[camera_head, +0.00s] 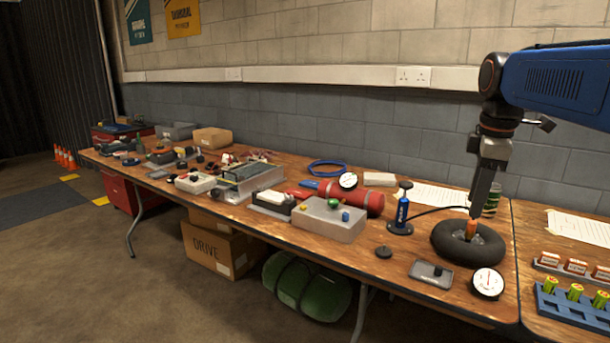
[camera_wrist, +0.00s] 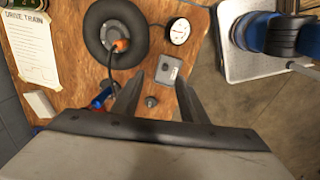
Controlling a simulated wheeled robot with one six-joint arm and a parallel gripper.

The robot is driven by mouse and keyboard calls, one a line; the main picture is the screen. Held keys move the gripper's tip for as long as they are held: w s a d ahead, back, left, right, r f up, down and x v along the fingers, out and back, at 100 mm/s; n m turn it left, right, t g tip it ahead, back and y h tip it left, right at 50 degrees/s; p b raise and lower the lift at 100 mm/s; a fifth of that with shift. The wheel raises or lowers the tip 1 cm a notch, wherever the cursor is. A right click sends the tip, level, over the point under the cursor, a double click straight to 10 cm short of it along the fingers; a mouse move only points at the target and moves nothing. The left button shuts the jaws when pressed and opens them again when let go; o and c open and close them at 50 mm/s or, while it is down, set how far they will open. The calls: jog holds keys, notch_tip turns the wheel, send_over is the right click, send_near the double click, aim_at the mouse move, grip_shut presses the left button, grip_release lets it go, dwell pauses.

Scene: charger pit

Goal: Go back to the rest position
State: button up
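My gripper (camera_head: 478,207) reaches down from the blue arm at the right, above the black inner tube or tyre (camera_head: 440,246) on the wooden table (camera_head: 395,285). In the wrist view my gripper (camera_wrist: 160,92) has its two dark fingers apart, with nothing between them but table and small items beyond. The tyre (camera_wrist: 97,40) lies ahead of the fingers, with an orange-tipped connector (camera_wrist: 121,45) at its hub and a dark hose attached. In the head view the orange tip (camera_head: 471,228) is just below the fingers; whether they touch it cannot be told there.
A blue pump (camera_head: 401,212) stands left of the tyre. A round gauge (camera_head: 488,283) and a grey tray-like piece (camera_head: 431,274) lie in front. A grey box (camera_head: 328,222) and red cylinder (camera_head: 358,200) sit further left. Batteries in a blue rack (camera_head: 573,306) are at right.

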jog(key=s+a+f+m+t, duration=0.1)
jog(key=s+a+f+m, duration=0.1)
jog(key=s+f+m, duration=0.2)
jog(key=s+a+f+m+t, duration=0.1)
jog(key=s+a+f+m, duration=0.2)
jog(key=s+f, duration=0.7)
jog(key=s+a+f+m+t, duration=0.1)
jog(key=s+a+f+m, duration=0.2)
jog(key=s+f+m, duration=0.2)
notch_tip(320, 180, down, 2)
jog(key=shift+s+a+f+m, duration=0.15)
jog(key=shift+s+a+m, duration=0.15)
jog(key=shift+s, duration=0.6)
